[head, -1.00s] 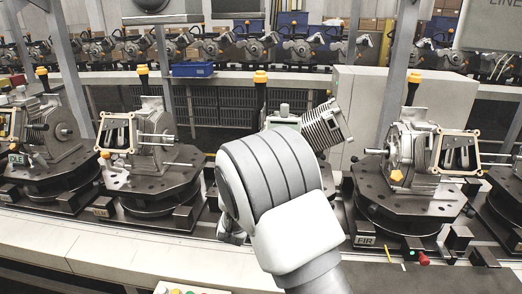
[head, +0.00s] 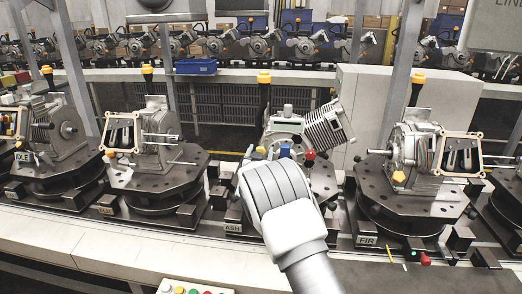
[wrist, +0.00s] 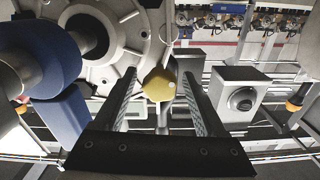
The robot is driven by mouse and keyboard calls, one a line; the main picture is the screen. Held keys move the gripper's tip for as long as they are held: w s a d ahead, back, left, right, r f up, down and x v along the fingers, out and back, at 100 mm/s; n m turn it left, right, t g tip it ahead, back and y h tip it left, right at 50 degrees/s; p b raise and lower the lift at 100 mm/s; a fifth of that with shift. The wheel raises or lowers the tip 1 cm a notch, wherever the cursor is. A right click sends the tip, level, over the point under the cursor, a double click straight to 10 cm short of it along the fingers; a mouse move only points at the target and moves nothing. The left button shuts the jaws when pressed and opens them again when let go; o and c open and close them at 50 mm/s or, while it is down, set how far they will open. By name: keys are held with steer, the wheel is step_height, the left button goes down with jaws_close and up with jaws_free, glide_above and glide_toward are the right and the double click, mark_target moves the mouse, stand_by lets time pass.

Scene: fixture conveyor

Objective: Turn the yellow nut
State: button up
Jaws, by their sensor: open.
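The yellow nut (wrist: 158,86) shows in the wrist view on the edge of a round grey housing (wrist: 120,52). My gripper (wrist: 159,78) is open, with one dark finger on each side of the nut in that view and a gap to each. I cannot tell whether the fingertips reach past the nut's face. In the head view my arm covers the gripper and the lower part of the fixture marked ASH. A small yellow piece (head: 261,150) shows there at the left of the housing, possibly the same nut.
A blue cylinder (wrist: 45,60) is close on the left in the wrist view. A grey block with a round knob (wrist: 240,97) is on the right. In the head view, a red knob (head: 309,155) is beside my arm. Neighbouring fixtures marked FIR (head: 368,240) and ELM stand on either side.

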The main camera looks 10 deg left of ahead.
steer(key=shift+w, duration=0.35)
jaws_close()
